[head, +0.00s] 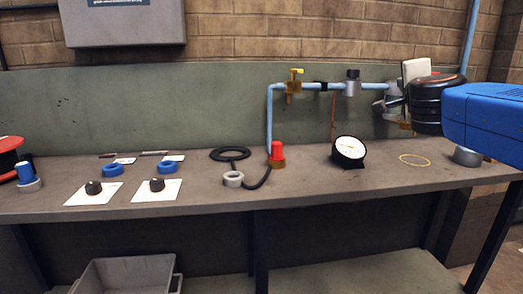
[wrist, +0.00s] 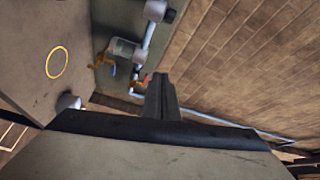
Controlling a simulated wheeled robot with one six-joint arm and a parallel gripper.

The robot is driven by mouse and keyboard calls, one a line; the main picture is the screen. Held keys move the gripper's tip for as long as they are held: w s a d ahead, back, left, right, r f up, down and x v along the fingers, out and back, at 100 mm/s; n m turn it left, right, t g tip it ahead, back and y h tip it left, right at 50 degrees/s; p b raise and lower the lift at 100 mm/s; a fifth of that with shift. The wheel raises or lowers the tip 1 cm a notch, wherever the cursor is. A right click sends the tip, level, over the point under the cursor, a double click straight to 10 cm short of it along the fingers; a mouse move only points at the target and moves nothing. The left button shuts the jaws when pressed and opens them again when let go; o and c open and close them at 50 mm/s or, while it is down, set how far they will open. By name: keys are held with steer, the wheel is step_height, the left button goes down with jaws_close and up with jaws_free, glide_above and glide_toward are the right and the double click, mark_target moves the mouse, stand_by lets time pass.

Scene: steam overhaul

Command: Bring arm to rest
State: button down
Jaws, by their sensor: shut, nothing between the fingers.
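My arm (head: 485,112), blue with a black wrist, reaches in from the right edge of the head view. My gripper (head: 381,104) points left, in front of the right end of the light-blue pipe and above the bench. In the wrist view the fingers of my gripper (wrist: 160,92) are together, with nothing held between them. My wrist hides part of the pipe's right end and the fitting there.
The bench (head: 300,190) carries a white-faced gauge (head: 349,151), a red-capped fitting (head: 277,153), a yellow ring (head: 415,160) and a grey cylinder (head: 466,156). The pipe (head: 330,87) has a brass valve (head: 293,86). A grey bin (head: 125,275) sits below.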

steer(key=s+a+f+n+g+y, duration=0.3)
steer(key=s+a+f+n+y, duration=0.3)
steer(key=f, duration=0.5)
steer(key=s+a+f+n+g+y, duration=0.25)
steer(key=s+a+f+n, duration=0.25)
steer(key=a+f+n, duration=0.4)
steer(key=s+d+f+n+g+h, duration=0.1)
steer(key=s+d+f+n+g, duration=0.1)
steer(key=s+f, duration=0.7)
steer(key=s+d+f+n+g+h, duration=0.1)
steer(key=s+d+f+n+g, duration=0.1)
steer(key=s+d+f+g, duration=0.3)
steer(key=s+f, duration=0.4)
steer(key=f, duration=0.3)
steer(key=shift+d+f+h, duration=0.15)
steer(key=shift+d+h, duration=0.05)
steer(key=shift+h, duration=0.15)
